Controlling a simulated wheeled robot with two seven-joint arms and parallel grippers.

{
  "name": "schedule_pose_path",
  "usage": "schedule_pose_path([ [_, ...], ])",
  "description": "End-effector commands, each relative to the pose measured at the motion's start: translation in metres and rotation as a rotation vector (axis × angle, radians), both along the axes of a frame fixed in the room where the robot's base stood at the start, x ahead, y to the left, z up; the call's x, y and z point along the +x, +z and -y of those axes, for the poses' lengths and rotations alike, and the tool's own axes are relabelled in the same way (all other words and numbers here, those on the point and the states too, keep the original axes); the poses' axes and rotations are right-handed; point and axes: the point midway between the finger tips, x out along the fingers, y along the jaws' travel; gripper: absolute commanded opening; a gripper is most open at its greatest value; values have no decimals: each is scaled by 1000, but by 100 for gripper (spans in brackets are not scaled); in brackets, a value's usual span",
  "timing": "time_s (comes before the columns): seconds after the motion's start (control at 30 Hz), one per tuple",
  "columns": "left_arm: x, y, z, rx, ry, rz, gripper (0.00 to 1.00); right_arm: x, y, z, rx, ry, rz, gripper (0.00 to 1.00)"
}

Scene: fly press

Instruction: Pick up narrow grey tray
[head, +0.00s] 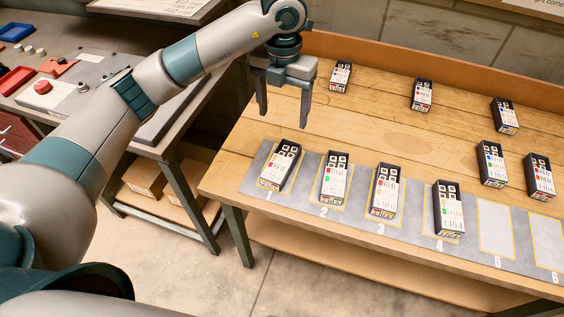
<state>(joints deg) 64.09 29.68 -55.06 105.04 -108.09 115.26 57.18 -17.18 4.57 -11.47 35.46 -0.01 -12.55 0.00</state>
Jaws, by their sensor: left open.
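A long, narrow, dark grey flat piece (172,118) lies along the right side of the left-hand bench, partly hidden behind my left arm. It may be the narrow grey tray, but its rim is not clear from here. My left gripper (284,118) is open and empty, pointing down above the back left part of the wooden table, to the right of that piece and apart from it. My right gripper is not in view.
The wooden table (300,124) bears a grey strip (253,176) with numbered outlined spaces. Black labelled boxes (335,178) stand on spaces 1 to 4; several more stand behind. Spaces 5 and 6 are empty. The left bench holds a red-knobbed plate (60,92) and blue tray (15,32).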

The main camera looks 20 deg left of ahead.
Motion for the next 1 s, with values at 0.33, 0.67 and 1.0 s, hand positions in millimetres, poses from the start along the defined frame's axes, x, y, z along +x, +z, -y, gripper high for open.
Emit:
schedule_pose_path([
  [0.33, -1, -15, 1, -4, -1, -3, 70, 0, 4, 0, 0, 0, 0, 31],
  [0.67, -2, -63, 1, -2, -1, -6, 70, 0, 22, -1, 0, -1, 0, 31],
  [1.0, -2, -115, 1, -4, -1, -3, 70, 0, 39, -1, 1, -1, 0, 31],
])
